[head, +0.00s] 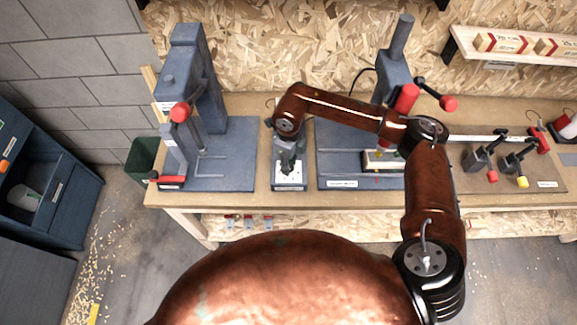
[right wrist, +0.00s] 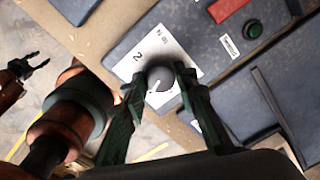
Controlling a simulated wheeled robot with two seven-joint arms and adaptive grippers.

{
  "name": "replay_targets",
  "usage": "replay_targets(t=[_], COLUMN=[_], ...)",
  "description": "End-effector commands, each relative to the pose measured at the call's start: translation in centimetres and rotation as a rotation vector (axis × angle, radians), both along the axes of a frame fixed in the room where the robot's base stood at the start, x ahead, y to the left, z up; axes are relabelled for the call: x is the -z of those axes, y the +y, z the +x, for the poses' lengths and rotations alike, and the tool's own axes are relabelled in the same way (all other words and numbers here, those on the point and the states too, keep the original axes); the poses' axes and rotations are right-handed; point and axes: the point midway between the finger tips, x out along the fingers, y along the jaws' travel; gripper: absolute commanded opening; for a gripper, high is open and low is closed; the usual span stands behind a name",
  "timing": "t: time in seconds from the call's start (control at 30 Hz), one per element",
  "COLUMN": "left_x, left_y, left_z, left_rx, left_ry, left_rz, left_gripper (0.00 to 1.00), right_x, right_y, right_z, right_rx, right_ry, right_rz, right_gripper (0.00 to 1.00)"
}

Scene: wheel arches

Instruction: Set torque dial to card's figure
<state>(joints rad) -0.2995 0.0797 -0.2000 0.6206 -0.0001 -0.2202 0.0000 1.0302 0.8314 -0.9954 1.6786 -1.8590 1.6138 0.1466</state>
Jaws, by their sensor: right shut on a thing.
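The torque dial (right wrist: 160,79) is a round dark knob with a pale pointer mark, on a white scale plate (right wrist: 188,52). A figure 2 shows on the plate; other marks are too small or hidden. In the head view the dial's grey box (head: 289,186) stands at the bench front, left of centre. My right gripper (right wrist: 158,86) is shut on the dial, one finger on each side; in the head view it is small and dark (head: 289,166). My left gripper (right wrist: 28,68) shows at the left of the right wrist view, fingers apart and empty. I cannot make out the card.
A grey press (head: 195,90) with a red-knobbed lever stands left of the box. Another press base (head: 335,170) is close on its right. Clamps with red and yellow tips (head: 490,160) lie farther right.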

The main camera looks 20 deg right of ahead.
Motion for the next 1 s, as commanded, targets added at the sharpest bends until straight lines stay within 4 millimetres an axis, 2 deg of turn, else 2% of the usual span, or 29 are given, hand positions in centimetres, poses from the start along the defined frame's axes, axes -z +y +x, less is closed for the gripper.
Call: replay_targets(t=[0.27, 0.77, 0.8, 1.0], left_x=[1.27, 1.39, 1.39, 1.4], left_y=[0.0, 0.01, 0.01, 0.01], left_z=[-0.2, -0.24, -0.24, -0.25], left_rx=[0.0, 0.0, 0.0, 0.0], left_ry=[0.003, 0.004, 0.004, 0.004], left_rz=[0.0, 0.001, 0.001, 0.001], left_gripper=[0.4, 0.4, 0.4, 0.4], right_x=[0.08, -0.08, -0.08, -0.06], right_y=[0.0, 0.02, 0.02, 0.02], right_z=[0.03, 0.06, 0.05, 0.04], right_rx=[-0.094, -0.116, -0.116, -0.115], right_ry=[-0.001, -0.002, -0.002, -0.001], right_rz=[0.001, 0.001, 0.001, 0.0], right_gripper=[0.02, 0.02, 0.27, 0.41])
